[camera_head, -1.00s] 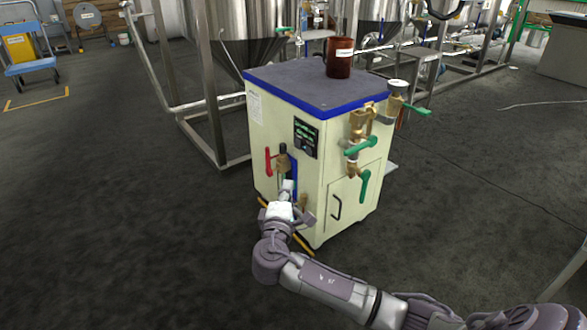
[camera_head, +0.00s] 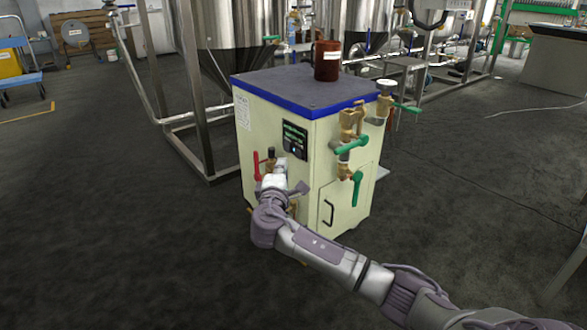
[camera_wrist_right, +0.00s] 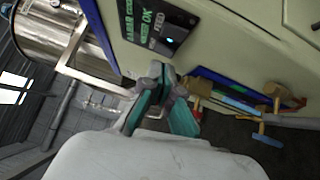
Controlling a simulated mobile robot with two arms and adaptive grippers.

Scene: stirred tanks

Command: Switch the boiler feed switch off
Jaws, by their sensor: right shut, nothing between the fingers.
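The cream boiler cabinet (camera_head: 262,128) with a blue-edged top stands ahead. Its dark control panel (camera_head: 295,138) is on the front-left face and shows large in the right wrist view (camera_wrist_right: 152,22), with green text and the word FEED beside a small lit spot (camera_wrist_right: 170,40). The feed switch itself is too small to make out clearly. My right gripper (camera_head: 283,166) is just below the panel. In the right wrist view its teal-padded fingers (camera_wrist_right: 158,75) are shut and empty, their tips below the panel's lower edge. Contact cannot be told. My left gripper is not in view.
A red-handled valve (camera_head: 257,165) is just left of my right gripper. Green-handled brass valves (camera_head: 352,146) stick out on the cabinet's right face. A brown cylinder (camera_head: 327,60) stands on top. Steel tanks (camera_head: 240,45) stand behind. The floor in front is clear.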

